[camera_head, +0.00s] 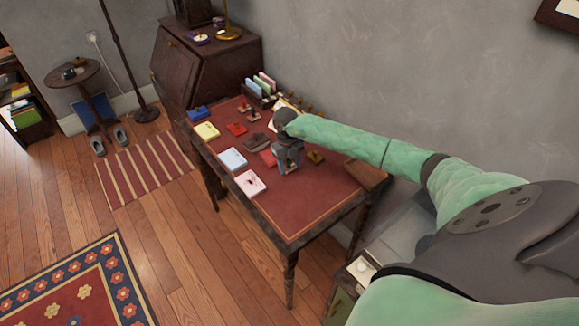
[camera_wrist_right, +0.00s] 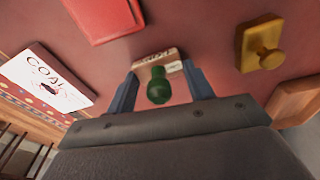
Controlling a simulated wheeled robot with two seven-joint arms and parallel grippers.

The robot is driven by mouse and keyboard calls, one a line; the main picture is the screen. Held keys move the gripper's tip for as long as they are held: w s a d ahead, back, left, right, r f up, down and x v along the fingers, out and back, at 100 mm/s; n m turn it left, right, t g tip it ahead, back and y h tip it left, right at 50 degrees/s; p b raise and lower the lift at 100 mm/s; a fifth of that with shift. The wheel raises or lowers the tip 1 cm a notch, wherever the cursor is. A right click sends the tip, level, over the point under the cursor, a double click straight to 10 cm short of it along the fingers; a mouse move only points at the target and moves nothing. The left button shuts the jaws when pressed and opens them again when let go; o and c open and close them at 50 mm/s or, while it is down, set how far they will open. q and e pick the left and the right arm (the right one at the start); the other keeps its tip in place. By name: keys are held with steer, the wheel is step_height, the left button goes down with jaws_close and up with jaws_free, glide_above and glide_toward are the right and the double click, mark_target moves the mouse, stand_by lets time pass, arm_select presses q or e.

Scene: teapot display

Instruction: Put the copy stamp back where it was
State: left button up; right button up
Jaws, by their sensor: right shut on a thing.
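My right gripper (camera_wrist_right: 160,72) is shut on a stamp with a green knob handle (camera_wrist_right: 158,88) and a pale wooden block whose lettering is too small to read surely. In the head view the right gripper (camera_head: 288,158) points down over the right half of the red-topped desk (camera_head: 320,190). The held stamp is mostly hidden there by the fingers. Whether its base touches the desk I cannot tell. A yellow stamp (camera_wrist_right: 262,48) stands apart to the right in the wrist view. My left gripper is not in view.
Pale blue (camera_head: 232,159) and yellow (camera_head: 207,131) pads line the desk's front edge. Coloured cards (camera_head: 263,84) stand at the back. The desk's right front is clear.

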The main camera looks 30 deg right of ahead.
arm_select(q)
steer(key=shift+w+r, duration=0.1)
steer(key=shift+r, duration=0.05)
arm_select(e)
steer(key=shift+f, duration=0.15)
steer(key=o, duration=0.8)
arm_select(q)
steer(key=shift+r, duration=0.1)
arm_select(e)
steer(key=shift+w+r, duration=0.1)
steer(key=shift+r, duration=0.35)
steer(key=r+b, duration=0.1)
steer(key=r, duration=0.2)
steer(key=w+r+b, duration=0.1)
steer(key=r, duration=0.3)
steer(key=r+b, duration=0.2)
steer(key=r, duration=0.1)
steer(key=shift+w+r, duration=0.15)
steer(key=shift+r, duration=0.05)
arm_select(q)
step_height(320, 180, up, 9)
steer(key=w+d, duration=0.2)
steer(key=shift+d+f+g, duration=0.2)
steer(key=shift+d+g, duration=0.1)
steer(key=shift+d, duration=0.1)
arm_select(e)
steer(key=shift+r, duration=0.45)
